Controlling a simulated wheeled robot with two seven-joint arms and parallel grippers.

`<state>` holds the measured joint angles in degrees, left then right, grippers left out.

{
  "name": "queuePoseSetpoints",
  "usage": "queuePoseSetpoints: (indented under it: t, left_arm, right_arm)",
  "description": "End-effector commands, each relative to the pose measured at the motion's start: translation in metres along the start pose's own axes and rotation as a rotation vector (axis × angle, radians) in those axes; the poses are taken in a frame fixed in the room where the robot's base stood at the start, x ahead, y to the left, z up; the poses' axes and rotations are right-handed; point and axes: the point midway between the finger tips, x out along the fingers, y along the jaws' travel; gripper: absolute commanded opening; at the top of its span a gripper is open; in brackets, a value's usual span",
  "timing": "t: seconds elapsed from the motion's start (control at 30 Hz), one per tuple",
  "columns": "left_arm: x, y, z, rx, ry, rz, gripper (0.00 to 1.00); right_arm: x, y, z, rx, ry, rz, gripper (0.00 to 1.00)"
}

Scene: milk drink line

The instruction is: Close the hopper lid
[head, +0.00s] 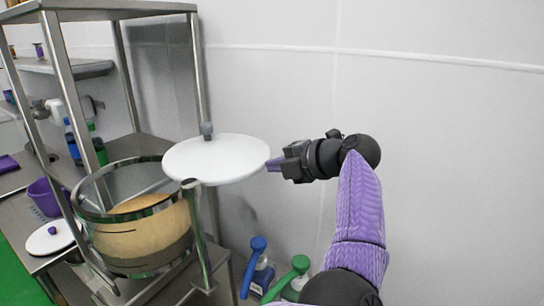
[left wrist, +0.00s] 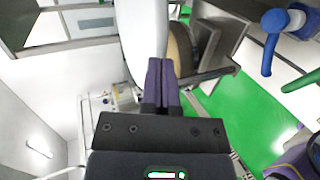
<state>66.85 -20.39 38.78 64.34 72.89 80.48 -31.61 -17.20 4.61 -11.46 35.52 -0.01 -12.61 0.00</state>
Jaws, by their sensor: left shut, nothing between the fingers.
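The hopper (head: 140,240) is a round, metal-rimmed vessel with tan contents, held in the steel frame at left in the head view. Its mouth shows open. The white round lid (head: 228,165) with a grey knob lies roughly level, out to the right of the hopper mouth, by a metal post (head: 198,235). My left gripper (head: 272,164) is shut and empty, its purple fingertips at the lid's right edge. I cannot tell if they touch. In the left wrist view the closed fingers (left wrist: 160,75) point at the white lid (left wrist: 145,30). My right gripper is not in view.
Steel frame legs (head: 70,100) stand around the hopper. A purple tub (head: 45,197) and a white round lid-like disc (head: 50,238) are at far left. The wall behind is plain.

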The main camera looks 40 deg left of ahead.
Motion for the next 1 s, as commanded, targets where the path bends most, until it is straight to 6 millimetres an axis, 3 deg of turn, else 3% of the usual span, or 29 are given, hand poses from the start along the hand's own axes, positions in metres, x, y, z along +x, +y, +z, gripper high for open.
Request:
queuePoseSetpoints:
  t: [0.2, 0.7, 1.0]
  left_arm:
    - [0.013, 0.000, 0.000, 0.001, 0.000, 0.000, 0.00]
    - [0.018, 0.001, 0.003, -0.013, 0.031, 0.000, 0.00]
    - [0.039, 0.010, 0.012, -0.052, 0.121, 0.000, 0.00]
  right_arm:
    - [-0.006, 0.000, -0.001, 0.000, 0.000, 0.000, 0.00]
    - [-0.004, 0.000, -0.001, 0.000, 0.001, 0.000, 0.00]
    - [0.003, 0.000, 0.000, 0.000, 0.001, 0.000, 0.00]
